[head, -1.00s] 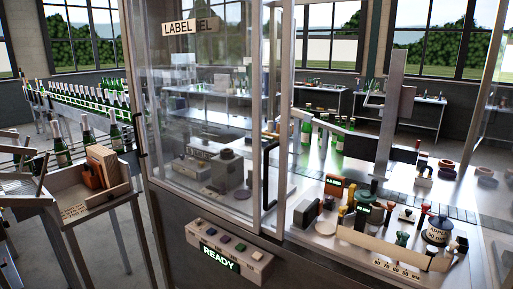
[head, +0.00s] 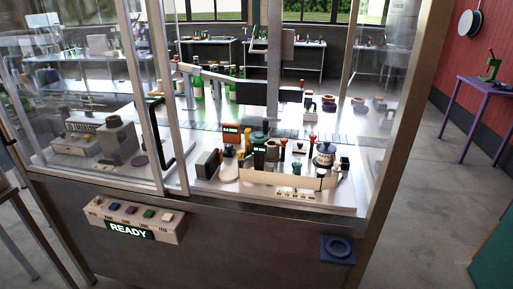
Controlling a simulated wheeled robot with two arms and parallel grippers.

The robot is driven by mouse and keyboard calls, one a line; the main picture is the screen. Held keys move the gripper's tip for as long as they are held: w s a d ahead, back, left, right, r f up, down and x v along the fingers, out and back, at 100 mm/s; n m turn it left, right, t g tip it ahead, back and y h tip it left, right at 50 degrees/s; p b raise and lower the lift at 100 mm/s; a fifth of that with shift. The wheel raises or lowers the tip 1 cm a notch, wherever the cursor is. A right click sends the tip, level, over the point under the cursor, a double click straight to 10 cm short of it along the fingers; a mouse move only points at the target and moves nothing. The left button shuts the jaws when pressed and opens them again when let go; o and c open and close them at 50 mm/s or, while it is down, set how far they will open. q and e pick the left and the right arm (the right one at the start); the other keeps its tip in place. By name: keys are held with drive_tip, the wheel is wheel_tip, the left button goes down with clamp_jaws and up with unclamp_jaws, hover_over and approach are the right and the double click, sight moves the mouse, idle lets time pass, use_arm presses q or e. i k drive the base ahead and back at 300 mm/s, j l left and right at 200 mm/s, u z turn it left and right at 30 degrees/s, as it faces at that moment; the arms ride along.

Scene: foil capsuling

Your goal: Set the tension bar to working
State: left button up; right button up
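I cannot tell for sure which part is the tension bar. Inside the machine's open front, a pale low bar (head: 285,181) runs along the work plate, with a small marked scale (head: 297,195) in front of it. A long grey rail (head: 207,71) with a dark end piece (head: 252,92) crosses the back, near green bottles (head: 199,88). Neither of my grippers is in view.
A control box with buttons and a lit READY sign (head: 130,230) is on the cabinet front. A blue square with a ring (head: 338,248) is at its lower right. Glass panels (head: 100,90) close the left side. Floor is clear to the right, before a purple table (head: 485,90).

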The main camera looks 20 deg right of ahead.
sight(336, 169)
drive_tip(key=z, duration=1.3)
drive_tip(key=i+j+u, duration=0.3)
drive_tip(key=j, duration=0.2)
drive_tip(key=i+j+u, duration=0.25)
drive_tip(key=i+j, duration=0.15)
drive_tip(key=j, duration=0.1)
